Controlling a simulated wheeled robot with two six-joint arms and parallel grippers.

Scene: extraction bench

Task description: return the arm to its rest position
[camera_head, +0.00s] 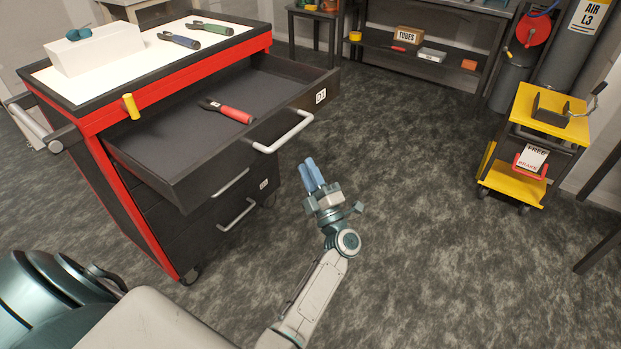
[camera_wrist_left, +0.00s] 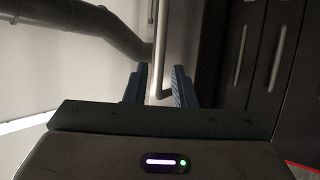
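My left gripper (camera_head: 312,162) is over the floor in front of the open drawer of the red and black cart, near the drawer's right end. Its two blue fingers stand apart with nothing between them, and they point up and away in the head view. The drawer's pale bar handle (camera_head: 285,137) is just up and left of the fingertips, with a gap. In the left wrist view the fingers (camera_wrist_left: 158,82) also stand apart. A pale bar (camera_wrist_left: 160,45) shows behind the gap between them. My right gripper is not in view.
The open drawer (camera_head: 170,145) holds a red-handled tool (camera_head: 228,111). The cart top (camera_head: 135,68) carries a white block (camera_head: 93,54) and two more tools. A yellow trolley (camera_head: 515,182) stands at the right. The floor (camera_head: 430,200) between is clear.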

